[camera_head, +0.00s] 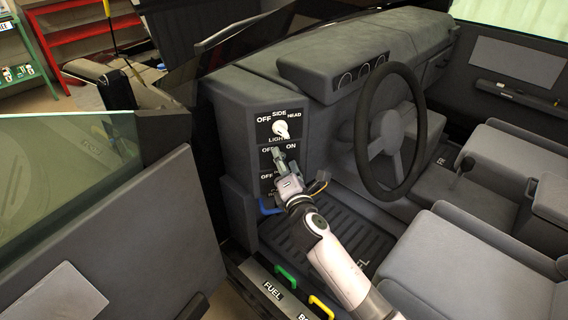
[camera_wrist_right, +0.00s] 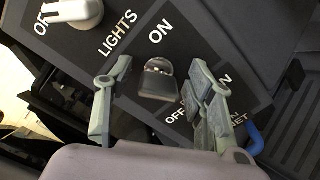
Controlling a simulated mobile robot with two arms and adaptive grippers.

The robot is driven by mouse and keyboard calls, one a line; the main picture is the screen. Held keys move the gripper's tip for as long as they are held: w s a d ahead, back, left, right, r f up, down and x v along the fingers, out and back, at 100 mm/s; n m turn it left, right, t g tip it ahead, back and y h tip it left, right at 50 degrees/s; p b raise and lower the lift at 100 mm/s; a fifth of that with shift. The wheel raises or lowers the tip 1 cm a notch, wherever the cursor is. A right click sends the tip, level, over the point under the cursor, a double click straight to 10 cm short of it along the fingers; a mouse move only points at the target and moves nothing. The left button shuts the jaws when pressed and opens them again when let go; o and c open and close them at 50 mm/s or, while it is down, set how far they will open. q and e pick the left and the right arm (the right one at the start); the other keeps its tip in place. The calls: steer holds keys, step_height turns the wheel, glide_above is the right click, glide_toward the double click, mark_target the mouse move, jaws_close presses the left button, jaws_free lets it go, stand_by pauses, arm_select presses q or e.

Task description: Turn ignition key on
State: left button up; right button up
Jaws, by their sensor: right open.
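The ignition key (camera_wrist_right: 158,86) has a dark grip with a silvery end and sits on the dark switch panel (camera_head: 262,103), between the fingers in the right wrist view. My right gripper (camera_head: 281,160) is at the panel, in front of the switch marked OFF and ON, below the LIGHTS knob. In the right wrist view its two fingers (camera_wrist_right: 160,72) are spread, one on each side of the key, with visible gaps. In the head view the gripper hides the key. My left gripper is not in view.
The white LIGHTS knob (camera_head: 281,129) is just above the gripper. A second OFF/ON switch lies below, partly hidden. The steering wheel (camera_head: 420,128) is to the right. A blue handle (camera_head: 268,207) is under the panel. The open door (camera_head: 120,225) stands at left.

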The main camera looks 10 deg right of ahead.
steer(key=shift+c, duration=0.4)
steer(key=c, duration=1.1)
